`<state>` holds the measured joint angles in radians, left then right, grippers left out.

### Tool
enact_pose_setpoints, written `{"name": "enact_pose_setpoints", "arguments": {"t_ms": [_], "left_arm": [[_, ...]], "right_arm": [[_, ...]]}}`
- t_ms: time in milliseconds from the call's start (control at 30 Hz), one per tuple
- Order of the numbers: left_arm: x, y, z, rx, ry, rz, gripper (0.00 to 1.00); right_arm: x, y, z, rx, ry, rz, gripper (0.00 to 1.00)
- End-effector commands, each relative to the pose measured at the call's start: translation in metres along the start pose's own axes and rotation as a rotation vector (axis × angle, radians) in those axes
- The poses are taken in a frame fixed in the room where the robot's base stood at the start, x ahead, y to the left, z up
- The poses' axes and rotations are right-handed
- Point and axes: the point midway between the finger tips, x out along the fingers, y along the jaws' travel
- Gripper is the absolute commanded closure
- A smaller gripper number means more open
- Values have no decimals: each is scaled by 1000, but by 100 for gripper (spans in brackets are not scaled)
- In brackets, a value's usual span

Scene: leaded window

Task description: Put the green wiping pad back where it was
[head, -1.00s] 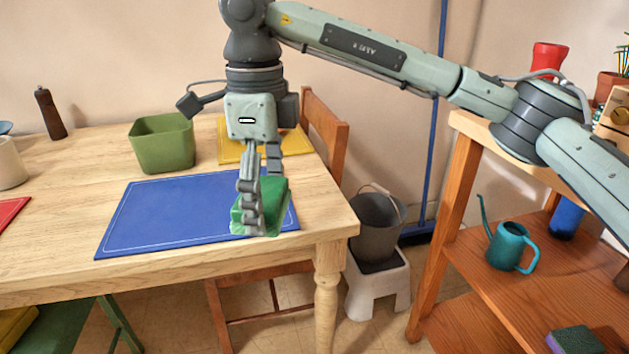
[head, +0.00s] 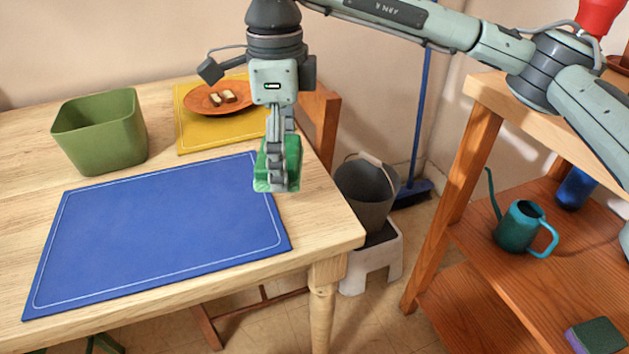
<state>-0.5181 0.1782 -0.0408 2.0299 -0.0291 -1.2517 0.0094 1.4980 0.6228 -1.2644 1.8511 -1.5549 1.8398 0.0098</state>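The green wiping pad (head: 293,160) is in my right gripper (head: 277,182), whose arm comes in from the right. The fingers are closed on the pad and hide part of it. The pad shows at the far right corner of the blue placemat (head: 160,225), near the table's right edge, and seems to be held above the table. My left gripper is not in view.
A green bin (head: 100,140) and a yellow placemat (head: 196,136) with an orange plate (head: 205,102) of food are on the table (head: 340,228). A chair, a grey bucket (head: 366,192) on a white stool and a wooden shelf (head: 475,265) with a teal watering can (head: 521,228) stand right. The blue placemat is clear.

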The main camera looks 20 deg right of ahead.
Motion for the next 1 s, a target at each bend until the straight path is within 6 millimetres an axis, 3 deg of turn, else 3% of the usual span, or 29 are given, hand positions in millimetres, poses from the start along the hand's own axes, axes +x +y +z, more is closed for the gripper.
{"name": "enact_pose_setpoints", "arguments": {"t_ms": [100, 300, 467, 700, 1000], "left_arm": [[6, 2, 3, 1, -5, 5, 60], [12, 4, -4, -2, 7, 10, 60], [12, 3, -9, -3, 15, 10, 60], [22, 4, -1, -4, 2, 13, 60], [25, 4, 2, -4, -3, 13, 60]], "right_arm": [[15, -7, -26, 5, 2, 1, 46], [28, -12, -45, 0, 0, 0, 46], [39, -12, -48, -1, 2, 1, 46], [69, -12, -47, 0, 1, 0, 46], [71, -12, -47, 0, 0, -1, 46]]}}
